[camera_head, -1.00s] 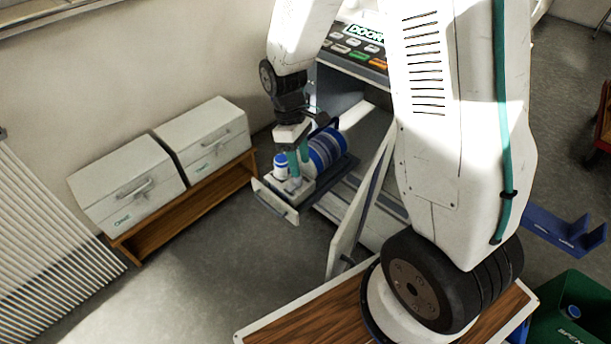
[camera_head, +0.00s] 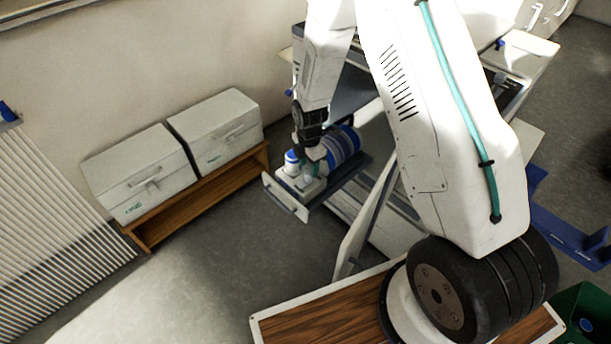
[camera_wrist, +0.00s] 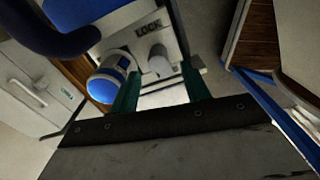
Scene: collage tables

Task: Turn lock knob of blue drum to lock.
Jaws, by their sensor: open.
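The blue drum (camera_head: 342,147), with white bands, lies on a pulled-out tray (camera_head: 291,202) of the machine. In the wrist view a white block marked LOCK (camera_wrist: 147,27) carries a pale round knob (camera_wrist: 159,64). A white cylinder with a blue cap (camera_wrist: 110,77) stands just left of the knob; it also shows in the head view (camera_head: 291,161). My gripper (camera_wrist: 158,82) is open, its two green fingers on either side of the knob. I cannot tell whether they touch it. In the head view the fingers are partly hidden by my wrist.
Two white boxes (camera_head: 140,180) sit on a low wooden shelf (camera_head: 200,203) at the left. An open door panel (camera_head: 366,222) stands right of the tray. A dark blue bracket (camera_head: 567,235) and a green bin (camera_head: 590,312) are at the right. The floor between is clear.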

